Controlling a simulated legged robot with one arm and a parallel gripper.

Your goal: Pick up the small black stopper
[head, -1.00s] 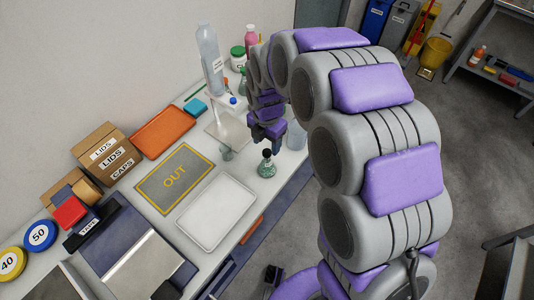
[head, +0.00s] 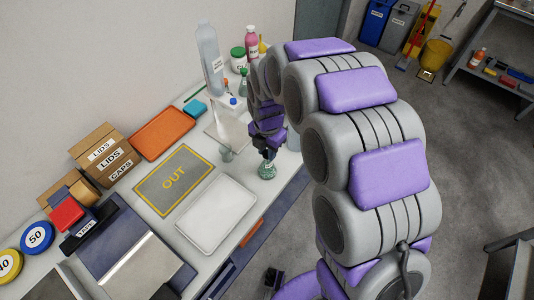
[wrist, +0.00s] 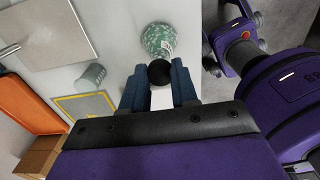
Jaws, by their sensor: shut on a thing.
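My gripper (head: 267,147) is low over the bench, directly above a small green-patterned flask (head: 267,170). In the wrist view, the small round black stopper (wrist: 160,72) sits between the two blue fingers (wrist: 160,88), and my gripper is shut on it. The flask (wrist: 158,40) stands upright just beyond the stopper in that view. The stopper lines up with the flask's mouth; I cannot tell whether it is still seated there. In the head view the fingers mostly hide the stopper.
A small grey-green beaker (head: 226,153) stands left of the flask. A white tray (head: 216,214), the OUT mat (head: 174,180) and an orange tray (head: 162,134) lie on the bench. A tall bottle (head: 209,60) stands behind. The bench's front edge is close to the flask.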

